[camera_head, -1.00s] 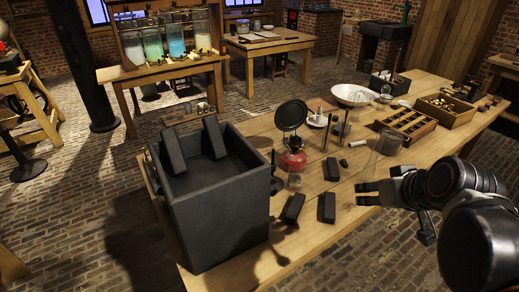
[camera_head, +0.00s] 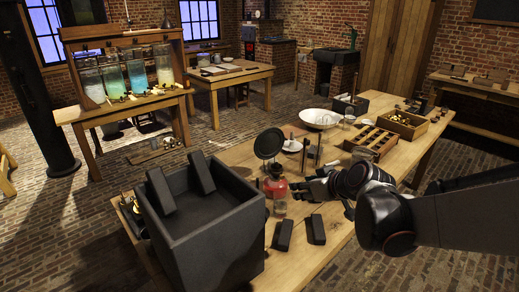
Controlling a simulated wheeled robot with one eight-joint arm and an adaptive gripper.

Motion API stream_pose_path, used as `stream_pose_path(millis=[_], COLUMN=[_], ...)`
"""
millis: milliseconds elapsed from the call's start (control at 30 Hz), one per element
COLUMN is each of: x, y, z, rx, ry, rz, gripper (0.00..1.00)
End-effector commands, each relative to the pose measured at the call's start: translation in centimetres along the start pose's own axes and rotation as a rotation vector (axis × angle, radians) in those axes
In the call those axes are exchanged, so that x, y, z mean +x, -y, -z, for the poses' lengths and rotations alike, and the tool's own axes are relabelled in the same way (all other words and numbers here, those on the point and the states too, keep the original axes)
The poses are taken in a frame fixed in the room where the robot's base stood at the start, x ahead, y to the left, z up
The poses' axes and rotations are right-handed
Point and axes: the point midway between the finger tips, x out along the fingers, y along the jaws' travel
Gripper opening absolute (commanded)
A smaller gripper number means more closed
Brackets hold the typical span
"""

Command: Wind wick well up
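A small lamp with a red body (camera_head: 275,185) and a glass base stands on the long wooden table (camera_head: 330,240), just right of a large dark box. A round black disc (camera_head: 268,143) stands upright right behind it. The wick and its winding knob are too small to make out. My gripper (camera_head: 298,189) reaches in from the right, low over the table, with its fingertips close beside the lamp's right side. I cannot tell whether they touch it. The fingers are small and dark, and their gap is not clear.
The large dark open box (camera_head: 205,240) with two black blocks on its top stands close on the left. Two black blocks (camera_head: 283,235) lie in front of the lamp. A white bowl (camera_head: 320,118), a divided wooden tray (camera_head: 372,141) and a wooden box (camera_head: 403,123) stand farther back.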

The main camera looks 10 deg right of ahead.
Motion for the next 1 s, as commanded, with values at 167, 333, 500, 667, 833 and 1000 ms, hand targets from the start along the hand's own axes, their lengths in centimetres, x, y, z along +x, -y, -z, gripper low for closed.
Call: stream_pose_path(millis=[167, 333, 500, 667, 833, 1000], x=[4.0, 7.5, 10.4, 11.7, 12.5, 14.6], y=[-2.7, -5.3, -7.5, -8.7, -8.9, -8.9], z=[0.4, 0.0, -1.0, -1.8, -2.0, -1.6], rx=[-0.032, -0.067, -0.098, -0.115, -0.121, -0.124], ry=[-0.076, -0.155, -0.221, -0.259, -0.271, -0.270], rz=[0.006, 0.001, -0.013, -0.026, -0.029, -0.028], gripper=[0.38, 0.38, 0.38, 0.38, 0.38, 0.38])
